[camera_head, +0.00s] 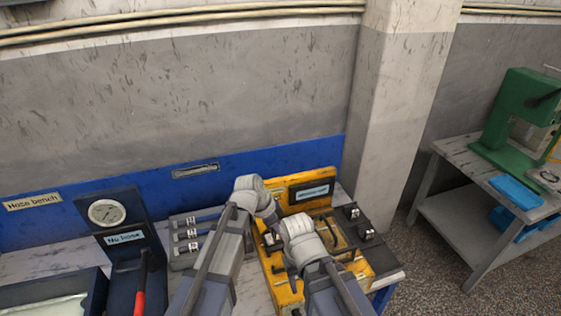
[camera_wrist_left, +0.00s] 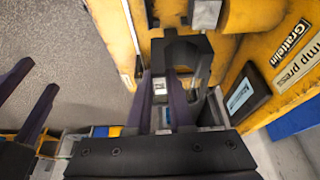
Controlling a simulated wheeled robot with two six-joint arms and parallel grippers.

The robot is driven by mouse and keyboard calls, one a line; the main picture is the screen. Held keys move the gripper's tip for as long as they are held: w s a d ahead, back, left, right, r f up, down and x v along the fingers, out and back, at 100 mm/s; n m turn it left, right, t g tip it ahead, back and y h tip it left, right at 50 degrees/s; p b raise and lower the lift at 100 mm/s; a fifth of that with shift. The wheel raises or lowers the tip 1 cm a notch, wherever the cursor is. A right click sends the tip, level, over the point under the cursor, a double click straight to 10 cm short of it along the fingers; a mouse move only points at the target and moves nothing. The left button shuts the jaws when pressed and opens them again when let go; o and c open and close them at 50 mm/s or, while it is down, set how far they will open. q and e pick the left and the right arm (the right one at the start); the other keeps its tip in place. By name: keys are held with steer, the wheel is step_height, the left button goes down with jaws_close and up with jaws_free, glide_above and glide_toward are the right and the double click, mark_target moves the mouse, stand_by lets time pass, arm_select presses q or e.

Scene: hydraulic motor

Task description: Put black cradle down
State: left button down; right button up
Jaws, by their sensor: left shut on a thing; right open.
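The black cradle (camera_wrist_left: 204,55) is a dark U-shaped frame in the left wrist view, up against the yellow press station. My left gripper (camera_wrist_left: 161,74) is shut on it, with its two dark fingers reaching to its near side. The exact contact is partly hidden by the fingers. In the head view my left wrist covers the cradle and the left fingertips. My right gripper shows at the left edge of the left wrist view (camera_wrist_left: 40,78), its fingers apart and empty. In the head view my right wrist hangs over the yellow station's front, and its fingers are mostly hidden.
A grey rack (camera_head: 183,222), a gauge panel (camera_head: 107,212) and a red-handled tool (camera_head: 139,302) stand to the left. A side table (camera_head: 452,150) with a green machine is at far right.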

step_height(320, 180, down, 8)
steer(key=b, duration=0.8)
steer(key=shift+f, duration=0.25)
steer(key=shift+r, duration=0.15)
